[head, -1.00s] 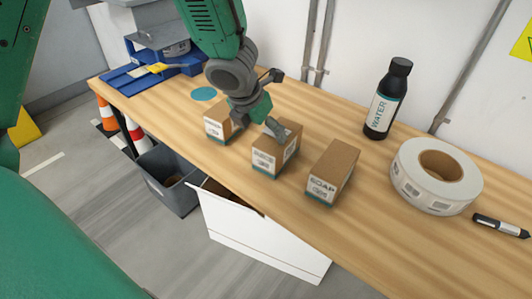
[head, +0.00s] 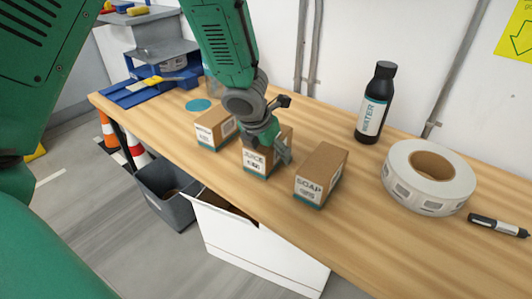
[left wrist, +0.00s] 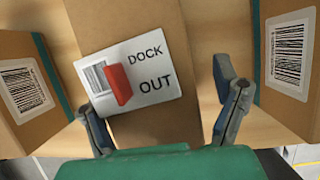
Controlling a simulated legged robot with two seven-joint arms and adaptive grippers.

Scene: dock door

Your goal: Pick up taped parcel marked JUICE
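The parcel marked JUICE (head: 254,160) is a small brown box with a teal bottom band, standing on the wooden bench between two similar boxes. My left gripper (head: 268,146) is over it and hides part of its top and right side. In the left wrist view, a brown box top (left wrist: 185,125) with a white DOCK OUT label and a red piece shows between the spread fingers of my left gripper (left wrist: 155,90). The fingers are apart; contact with the box cannot be told. My right gripper is not in view.
A SOAP box (head: 322,174) stands close on the right and another box (head: 214,130) on the left. A white bin (head: 255,250) is below the bench edge.

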